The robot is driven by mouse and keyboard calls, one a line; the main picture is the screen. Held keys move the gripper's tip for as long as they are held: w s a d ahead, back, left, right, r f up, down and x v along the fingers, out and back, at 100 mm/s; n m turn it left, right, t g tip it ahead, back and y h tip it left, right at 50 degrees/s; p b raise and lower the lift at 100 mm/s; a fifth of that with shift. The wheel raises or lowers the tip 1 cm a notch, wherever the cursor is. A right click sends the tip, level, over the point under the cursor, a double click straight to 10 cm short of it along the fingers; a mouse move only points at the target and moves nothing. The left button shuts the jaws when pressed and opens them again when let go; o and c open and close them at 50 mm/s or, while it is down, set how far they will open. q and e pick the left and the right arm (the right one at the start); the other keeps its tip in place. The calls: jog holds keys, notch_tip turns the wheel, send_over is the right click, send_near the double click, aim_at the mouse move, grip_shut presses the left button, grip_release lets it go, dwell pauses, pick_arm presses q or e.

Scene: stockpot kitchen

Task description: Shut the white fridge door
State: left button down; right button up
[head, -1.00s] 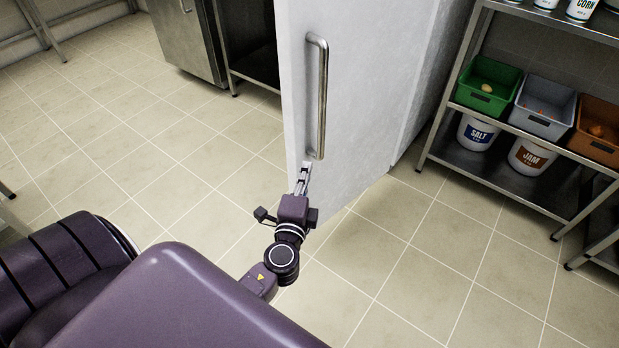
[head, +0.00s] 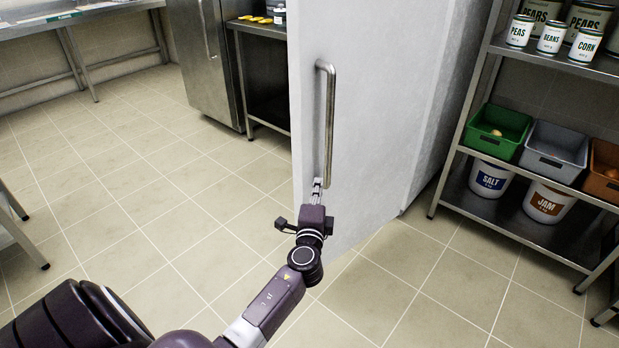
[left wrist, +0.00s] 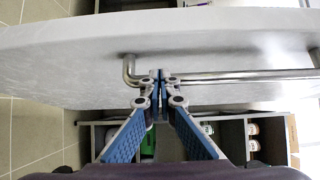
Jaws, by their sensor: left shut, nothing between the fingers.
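The white fridge door (head: 370,110) stands upright in the middle of the head view, with a vertical metal handle (head: 330,110) near its left edge. How far it stands open is hard to tell. My left gripper (head: 318,184) is at the lower end of the handle, in front of the door. In the left wrist view the fingers (left wrist: 160,76) are shut and empty, close to the bent end of the handle (left wrist: 240,76) and the door face (left wrist: 70,65). Whether the fingertips touch door or handle is unclear. My right gripper is out of view.
A metal shelf rack (head: 505,210) with cans, a green bin (head: 497,133), a grey bin (head: 553,150) and buckets stands to the right. A steel cabinet (head: 208,60) and a metal table (head: 75,18) stand behind on the left. The tiled floor (head: 150,200) is largely clear.

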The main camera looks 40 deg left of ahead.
aim_at(310, 169)
pick_arm(q)
jog(key=w+a, duration=0.2)
jog(key=a, duration=0.1)
jog(key=shift+a, duration=0.3)
jog(key=shift+w+a+f, duration=0.1)
jog(key=shift+w+a, duration=0.05)
jog(key=shift+a, duration=0.35)
jog(key=shift+a, duration=0.15)
